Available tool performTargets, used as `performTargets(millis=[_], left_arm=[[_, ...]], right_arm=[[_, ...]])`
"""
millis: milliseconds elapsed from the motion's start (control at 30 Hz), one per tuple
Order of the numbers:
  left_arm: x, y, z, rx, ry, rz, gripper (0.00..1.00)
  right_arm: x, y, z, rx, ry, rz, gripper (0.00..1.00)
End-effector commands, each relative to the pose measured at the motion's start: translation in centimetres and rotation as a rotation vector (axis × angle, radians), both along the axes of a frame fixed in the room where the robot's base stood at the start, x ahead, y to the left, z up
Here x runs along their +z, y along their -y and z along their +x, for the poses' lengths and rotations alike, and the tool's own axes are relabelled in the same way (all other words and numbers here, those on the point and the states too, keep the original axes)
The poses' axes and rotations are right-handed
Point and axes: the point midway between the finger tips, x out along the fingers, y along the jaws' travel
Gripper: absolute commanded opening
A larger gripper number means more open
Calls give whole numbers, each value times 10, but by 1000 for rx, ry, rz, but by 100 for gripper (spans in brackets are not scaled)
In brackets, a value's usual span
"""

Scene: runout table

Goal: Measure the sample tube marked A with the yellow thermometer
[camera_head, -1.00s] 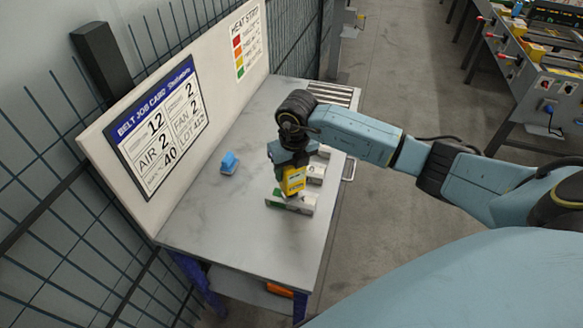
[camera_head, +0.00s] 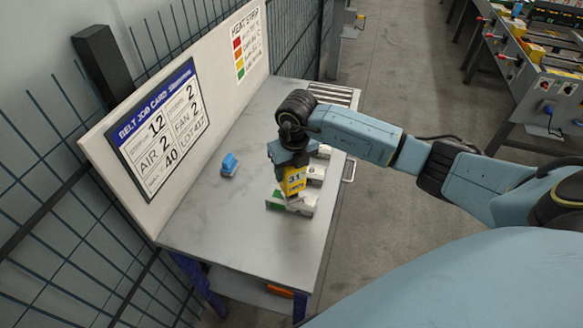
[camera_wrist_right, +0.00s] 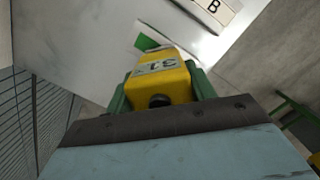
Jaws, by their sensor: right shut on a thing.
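My right gripper (camera_head: 290,166) is shut on the yellow thermometer (camera_head: 294,181), which points down. Its display appears to read 31, and the number also shows upside down on the thermometer in the right wrist view (camera_wrist_right: 162,70). The thermometer's lower end is over or at the nearest white sample block (camera_head: 304,207), which has a green patch at its left. I cannot tell whether they touch, and no letter A is readable. Another white block, marked B (camera_wrist_right: 213,7), shows at the top of the right wrist view. My left gripper is out of view.
A blue object (camera_head: 229,164) lies left of the gripper on the grey table (camera_head: 215,215). Further white blocks (camera_head: 316,174) stand behind the nearest one. A board with a job card (camera_head: 160,130) and heat strip chart (camera_head: 247,42) rises along the table's left side.

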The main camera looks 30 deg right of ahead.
Motion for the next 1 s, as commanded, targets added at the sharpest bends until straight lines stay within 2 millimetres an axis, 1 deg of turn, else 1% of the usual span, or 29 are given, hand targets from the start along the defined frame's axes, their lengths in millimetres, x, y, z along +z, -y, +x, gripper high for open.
performTargets(millis=[33, 100, 633, 767, 1000], left_arm=[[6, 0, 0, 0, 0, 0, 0], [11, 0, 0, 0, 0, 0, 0], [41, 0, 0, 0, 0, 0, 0], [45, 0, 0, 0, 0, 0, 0], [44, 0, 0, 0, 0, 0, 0]], right_arm=[[9, 0, 1, 0, 3, 0, 35], [15, 0, 1, -1, 4, 0, 35], [58, 0, 1, 0, 5, 0, 35], [63, 0, 1, 0, 5, 0, 35], [62, 0, 1, 0, 5, 0, 35]])
